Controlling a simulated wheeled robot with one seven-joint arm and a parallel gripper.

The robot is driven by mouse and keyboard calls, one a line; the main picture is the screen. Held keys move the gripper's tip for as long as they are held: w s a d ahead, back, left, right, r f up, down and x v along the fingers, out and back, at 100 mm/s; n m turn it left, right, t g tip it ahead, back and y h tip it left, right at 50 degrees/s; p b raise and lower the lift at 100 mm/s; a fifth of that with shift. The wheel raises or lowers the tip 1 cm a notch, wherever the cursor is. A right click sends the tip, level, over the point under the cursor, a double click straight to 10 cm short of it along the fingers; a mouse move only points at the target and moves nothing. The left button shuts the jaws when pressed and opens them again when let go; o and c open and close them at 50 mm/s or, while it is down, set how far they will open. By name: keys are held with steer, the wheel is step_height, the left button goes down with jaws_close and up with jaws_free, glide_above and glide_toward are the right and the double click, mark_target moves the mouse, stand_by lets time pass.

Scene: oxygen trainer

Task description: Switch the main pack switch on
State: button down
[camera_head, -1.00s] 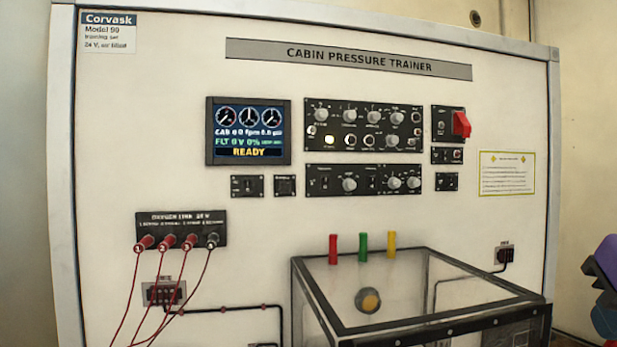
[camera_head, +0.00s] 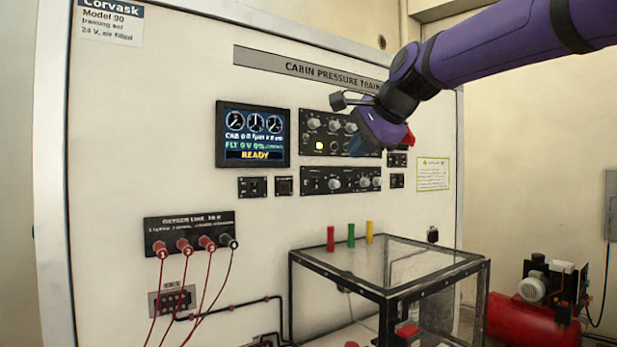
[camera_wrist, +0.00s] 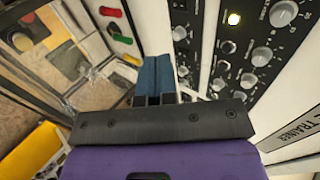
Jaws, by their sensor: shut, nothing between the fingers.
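My gripper (camera_head: 357,147) hangs in front of the upper knob panel (camera_head: 311,125) with its blue fingers together and empty. The shut fingers also show in the wrist view (camera_wrist: 153,73), apart from the panel. The lower knob panel (camera_head: 340,181) and two small switch panels (camera_head: 252,187) (camera_head: 284,186) sit below the display (camera_head: 252,135), which reads READY. A red switch cover (camera_head: 410,138) shows partly behind my gripper. The labels are too small to read, so I cannot tell which is the main pack switch or its position.
A clear box (camera_head: 385,290) with a dark frame stands below, with red (camera_head: 330,239), green (camera_head: 351,235) and yellow (camera_head: 369,231) pegs behind its rim. Red leads (camera_head: 205,285) hang at lower left. A red compressor (camera_head: 535,318) stands at right.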

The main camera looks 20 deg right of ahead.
steer(key=shift+f, duration=0.1)
glide_toward(317, 180)
steer(key=shift+s+f+x, duration=0.1)
steer(key=shift+f+x, duration=0.05)
steer(key=shift+x, duration=1.65)
steer(key=shift+s+f+x, duration=0.15)
steer(key=shift+x, duration=1.7)
steer(key=shift+w+a+r, duration=0.1)
steer(key=shift+w, duration=0.2)
steer(key=shift+r, duration=0.15)
steer(key=shift+r, duration=0.65)
